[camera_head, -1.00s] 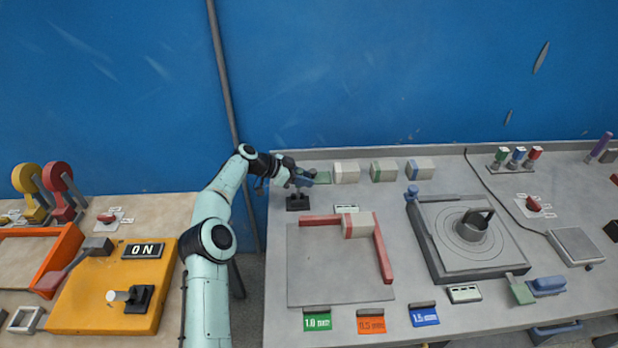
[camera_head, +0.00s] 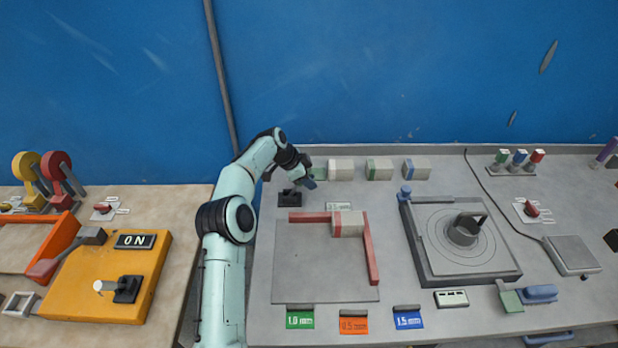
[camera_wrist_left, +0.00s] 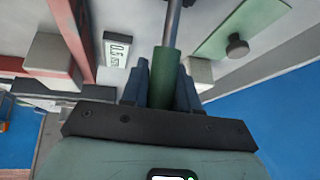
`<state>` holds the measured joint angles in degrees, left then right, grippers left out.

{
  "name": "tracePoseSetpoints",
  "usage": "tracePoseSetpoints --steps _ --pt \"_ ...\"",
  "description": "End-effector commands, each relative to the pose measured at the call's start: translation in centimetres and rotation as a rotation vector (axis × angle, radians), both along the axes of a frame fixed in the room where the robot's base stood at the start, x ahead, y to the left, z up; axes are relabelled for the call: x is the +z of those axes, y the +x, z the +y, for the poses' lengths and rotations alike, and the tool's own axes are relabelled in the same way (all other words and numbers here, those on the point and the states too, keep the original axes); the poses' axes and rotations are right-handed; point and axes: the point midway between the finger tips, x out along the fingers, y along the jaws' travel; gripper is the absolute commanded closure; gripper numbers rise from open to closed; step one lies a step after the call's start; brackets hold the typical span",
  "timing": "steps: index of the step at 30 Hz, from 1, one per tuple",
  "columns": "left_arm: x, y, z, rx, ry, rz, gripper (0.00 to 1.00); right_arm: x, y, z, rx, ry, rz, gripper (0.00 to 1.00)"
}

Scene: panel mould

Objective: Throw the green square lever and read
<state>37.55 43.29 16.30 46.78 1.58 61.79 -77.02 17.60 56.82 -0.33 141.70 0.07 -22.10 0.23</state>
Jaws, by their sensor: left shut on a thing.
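My left gripper (camera_head: 306,182) is shut on the green grip (camera_wrist_left: 167,78) of a lever, which shows between its fingers in the left wrist view. A grey rod (camera_wrist_left: 172,22) runs from the grip toward the lever's black base (camera_head: 290,199), on the grey bench's left side. In the head view the gripper mostly hides the grip. A small display (camera_head: 338,206) stands right of the base; in the left wrist view it seems to read 0.5 mm. A red square fence (camera_head: 372,255) borders a grey plate (camera_head: 320,275), with a pale, red-striped block (camera_head: 347,224) in its corner. My right gripper is out of view.
Pale blocks (camera_head: 379,170) line the back edge, beside a green plate with a knob (camera_wrist_left: 238,45). A round-dial fixture (camera_head: 505,272) stands to the right. Green (camera_head: 299,319), orange (camera_head: 353,325) and blue (camera_head: 408,320) tags lie in front. A yellow box (camera_head: 80,300) is at left.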

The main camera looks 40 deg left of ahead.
Motion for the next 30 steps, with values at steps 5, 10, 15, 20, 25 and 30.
tracePoseSetpoints --steps 5,10,15,20,25,30 --pt "-0.1 0.1 -0.3 -0.005 -0.005 -0.001 1.0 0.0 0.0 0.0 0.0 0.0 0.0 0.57" --pt "-0.2 0.1 -0.3 -0.006 -0.004 0.001 0.49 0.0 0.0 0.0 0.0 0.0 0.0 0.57" --pt "-0.1 0.0 -0.2 -0.004 -0.003 0.0 0.49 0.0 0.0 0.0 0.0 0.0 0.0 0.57" --pt "0.1 -0.1 -0.1 -0.002 -0.001 0.0 0.49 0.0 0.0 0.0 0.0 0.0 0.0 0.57" --pt "1.8 -0.9 0.6 0.0 0.002 -0.001 0.49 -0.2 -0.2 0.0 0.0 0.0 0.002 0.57" --pt "5.1 -2.5 1.5 -0.001 0.001 -0.003 0.49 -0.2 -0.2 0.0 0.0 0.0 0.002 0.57"
